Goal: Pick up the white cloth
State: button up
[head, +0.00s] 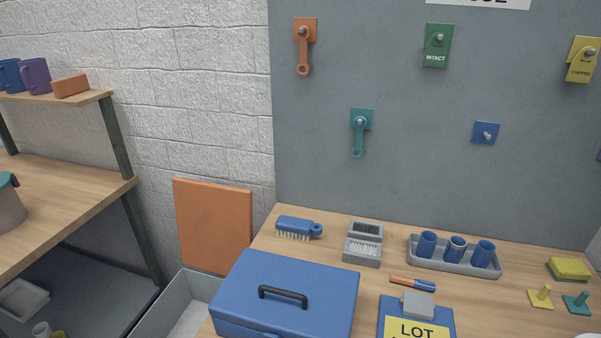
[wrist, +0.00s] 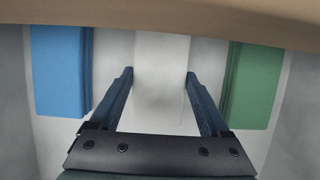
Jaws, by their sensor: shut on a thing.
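In the wrist view, my gripper (wrist: 160,74) has its two dark blue fingers on either side of a white piece, which looks like the white cloth (wrist: 162,52). The fingers are shut on it, one along its left edge and one along its right. The cloth runs up between the fingertips toward the top of the picture. I cannot make out the cloth or my gripper in the head view.
In the wrist view, a blue block (wrist: 61,70) is left of the fingers and a green block (wrist: 256,85) right. A tan edge (wrist: 165,14) crosses the top. In the head view, a blue box (head: 285,290) and a grey tray (head: 455,262) of blue cups occupy the bench.

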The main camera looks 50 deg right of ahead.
jog(key=shift+r, duration=0.4)
jog(key=shift+s+a+r, duration=0.1)
jog(key=shift+a+r, duration=0.1)
jog(key=shift+r, duration=0.05)
jog(key=s+a, duration=0.1)
jog(key=a, duration=0.1)
jog(key=s+a, duration=0.1)
jog(key=a, duration=0.2)
jog(key=s+a, duration=0.1)
jog(key=a, duration=0.1)
jog(key=shift+a, duration=0.2)
notch_tip(320, 180, up, 14)
jog(key=p, duration=0.2)
jog(key=shift+d, duration=0.2)
jog(key=shift+f, duration=0.1)
